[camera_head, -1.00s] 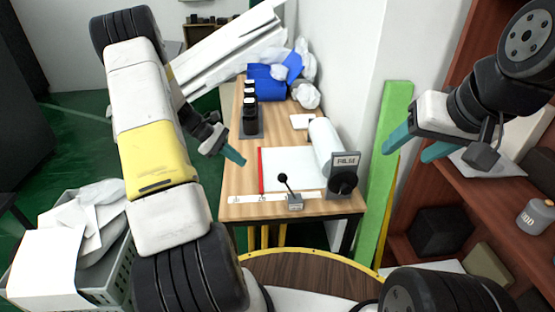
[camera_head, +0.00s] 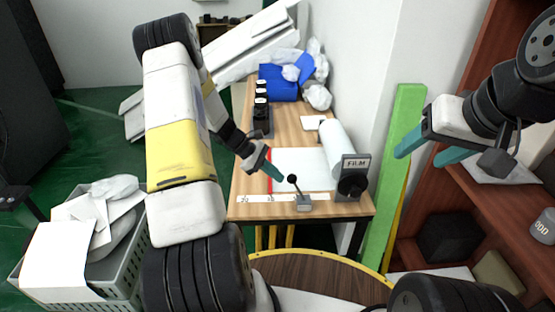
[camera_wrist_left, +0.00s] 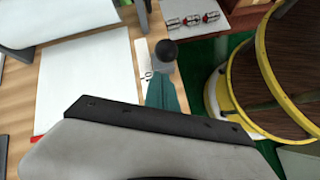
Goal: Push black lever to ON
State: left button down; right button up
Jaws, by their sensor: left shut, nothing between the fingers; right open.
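The black lever (camera_head: 292,178) has a round knob on a thin stem above a small grey base (camera_head: 303,203) near the table's front edge. Its stem leans left in the head view. The marking on the base is too small to read. My left gripper (camera_head: 278,176) is shut and empty, with its teal tips just left of the knob. In the left wrist view the knob (camera_wrist_left: 166,52) shows just beyond the gripper tips (camera_wrist_left: 162,82); I cannot tell whether they touch. My right gripper (camera_head: 418,156) is open and empty, well right of the table.
A film roll (camera_head: 340,150) with a black-knobbed holder (camera_head: 354,178) stands right of the lever. A white sheet (camera_head: 303,168) lies behind the lever. Several black bottles (camera_head: 261,105) stand further back. A green board (camera_head: 392,170) leans beside the table.

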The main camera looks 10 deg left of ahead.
pick_arm(q)
jog(key=shift+s+d+r, duration=0.1)
jog(key=shift+d+r, duration=0.15)
jog(key=shift+d, duration=0.15)
jog(key=w+d+r+g+y, duration=0.2)
jog(key=w+d+r+y, duration=0.1)
jog(key=d+y, duration=0.5)
jog(key=shift+w+d+y, duration=0.15)
jog(key=shift+d+y, duration=0.25)
jog(key=shift+d, duration=1.4)
